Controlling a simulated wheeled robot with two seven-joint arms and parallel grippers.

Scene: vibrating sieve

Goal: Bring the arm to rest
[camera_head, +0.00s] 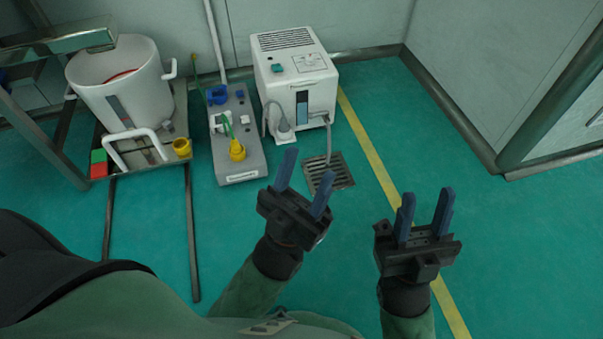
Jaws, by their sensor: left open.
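My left gripper (309,163) is in the middle of the view, with its two blue fingers apart and nothing between them. It is held above the green floor, in front of the floor drain and tilted to the upper right. My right gripper (427,194) is further right and a little lower, also with its blue fingers apart and empty. It points up in the picture, over the yellow floor line. Both forearms come in from the bottom edge, and neither gripper touches anything.
A white machine (270,82) stands at the back wall, beside a grey base (241,162) with blue and yellow connectors. A white bucket-shaped vessel (90,95) sits on a metal frame at left. A floor drain (340,176) and a yellow line (372,155) mark the floor. Floor at right is clear.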

